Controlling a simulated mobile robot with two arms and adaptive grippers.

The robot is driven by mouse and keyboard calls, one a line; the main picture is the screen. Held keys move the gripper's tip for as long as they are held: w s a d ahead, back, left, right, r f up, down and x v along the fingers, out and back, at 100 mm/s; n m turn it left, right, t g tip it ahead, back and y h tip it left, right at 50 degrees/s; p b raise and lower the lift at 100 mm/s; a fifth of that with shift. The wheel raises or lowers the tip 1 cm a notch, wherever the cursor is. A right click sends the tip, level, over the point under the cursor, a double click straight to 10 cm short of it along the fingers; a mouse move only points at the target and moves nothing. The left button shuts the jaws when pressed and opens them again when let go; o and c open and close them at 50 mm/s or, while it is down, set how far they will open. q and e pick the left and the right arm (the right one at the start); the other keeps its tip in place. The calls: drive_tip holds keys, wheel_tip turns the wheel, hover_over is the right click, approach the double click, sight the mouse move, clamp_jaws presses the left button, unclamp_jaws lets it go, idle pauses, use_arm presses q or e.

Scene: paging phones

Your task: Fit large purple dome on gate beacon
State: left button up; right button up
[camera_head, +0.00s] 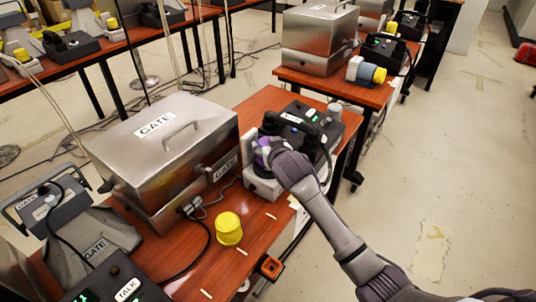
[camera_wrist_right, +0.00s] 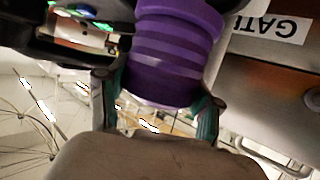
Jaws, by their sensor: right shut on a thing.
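The large purple dome (camera_head: 262,155) is ribbed and sits between the fingers of my right gripper (camera_head: 272,150), which is shut on it. The dome fills the top middle of the right wrist view (camera_wrist_right: 175,50), with a fingertip on each side of its end. A pale grey beacon base (camera_head: 262,188) stands at the right end of the steel GATE box, right by the dome. The gripper hides part of the dome and base, so I cannot tell whether the dome is seated or only close. My left gripper is not in view.
The steel GATE box (camera_head: 165,140) stands left of the gripper. A black phone unit (camera_head: 315,125) with lit buttons is close behind it. A loose yellow dome (camera_head: 228,230) stands on the wooden table (camera_head: 260,225).

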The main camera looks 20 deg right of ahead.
drive_tip(key=shift+f, duration=1.65)
drive_tip(key=o, duration=1.2)
drive_tip(key=shift+f, duration=0.1)
drive_tip(key=shift+c, duration=0.2)
drive_tip(key=shift+r, duration=0.2)
drive_tip(key=v, duration=1.2)
